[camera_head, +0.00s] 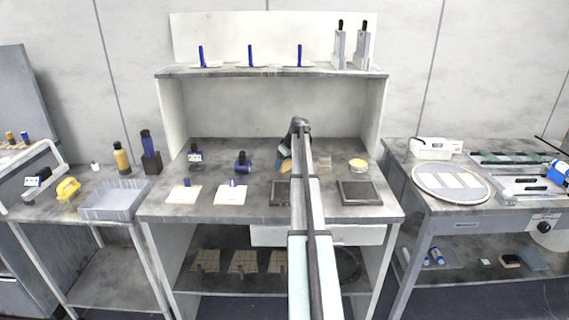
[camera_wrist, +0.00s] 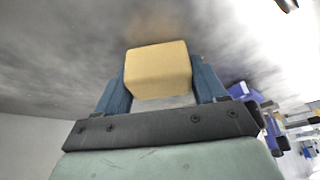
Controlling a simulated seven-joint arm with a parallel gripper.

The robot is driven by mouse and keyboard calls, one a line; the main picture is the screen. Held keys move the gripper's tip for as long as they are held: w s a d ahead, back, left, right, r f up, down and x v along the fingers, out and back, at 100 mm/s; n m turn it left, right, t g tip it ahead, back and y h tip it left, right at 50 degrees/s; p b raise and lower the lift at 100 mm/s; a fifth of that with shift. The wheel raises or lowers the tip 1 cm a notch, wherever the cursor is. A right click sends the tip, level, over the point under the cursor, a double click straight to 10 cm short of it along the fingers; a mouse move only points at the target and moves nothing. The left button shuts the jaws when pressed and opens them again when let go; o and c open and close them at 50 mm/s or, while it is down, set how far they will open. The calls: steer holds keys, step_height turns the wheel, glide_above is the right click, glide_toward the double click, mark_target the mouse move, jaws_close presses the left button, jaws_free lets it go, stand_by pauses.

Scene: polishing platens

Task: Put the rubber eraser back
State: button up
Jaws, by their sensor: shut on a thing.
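A tan block (camera_wrist: 158,68), which looks like the rubber eraser, is between the two blue fingers of my gripper (camera_wrist: 160,80) in the wrist view. The fingers are shut on its left and right sides. In the head view a small tan patch of the block (camera_head: 286,165) shows just left of my arm, over the middle of the workbench. My arm hides most of the gripper there. I cannot tell whether the block touches the bench top.
The central bench (camera_head: 262,207) holds white cards with blue-handled tools on the left. A dark square plate (camera_head: 359,193) and a round yellow item (camera_head: 358,164) lie on the right. A raised shelf (camera_head: 228,71) stands behind. A grey tray (camera_head: 113,201) is on the left table.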

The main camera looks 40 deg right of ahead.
steer(key=shift+f, duration=0.15)
steer(key=o, duration=1.1)
steer(key=v, duration=1.2)
steer(key=shift+r, duration=0.25)
